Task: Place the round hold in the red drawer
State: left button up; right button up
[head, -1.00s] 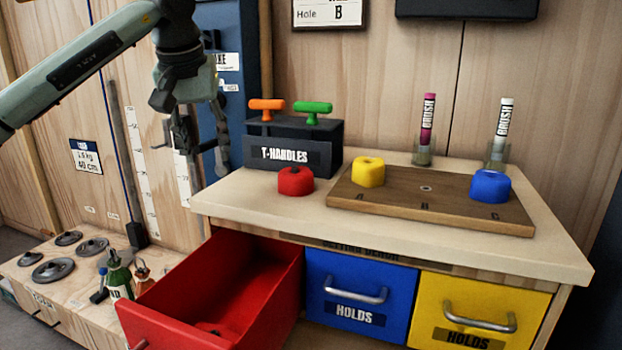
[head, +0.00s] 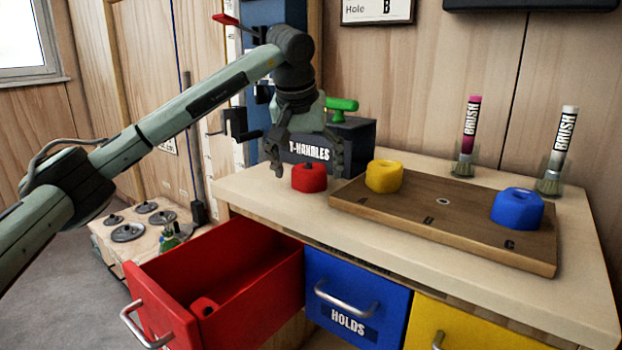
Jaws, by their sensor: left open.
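A red round hold (head: 309,179) sits on the pale bench top (head: 262,198), in front of the T-handles box. My left gripper (head: 307,166) is open and pointing down, with its fingers in front of the box, close to the red hold's left and right sides. I cannot tell whether they touch it. The red drawer (head: 160,306) is pulled open at the bench's left. A small red object (head: 204,307) lies inside it. My right gripper is out of view.
A wooden board (head: 470,232) holds a yellow hold (head: 384,176) and a blue hold (head: 517,208). The T-handles box (head: 352,142) with a green handle (head: 342,104) stands behind. Two brushes stand at the back right. The blue drawer (head: 357,283) and yellow drawer (head: 470,325) are shut.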

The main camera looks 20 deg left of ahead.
pick_arm(q)
jog(key=shift+w+f, duration=0.2)
jog(key=shift+f, duration=0.35)
jog(key=shift+r, duration=0.1)
jog(key=c, duration=1.5)
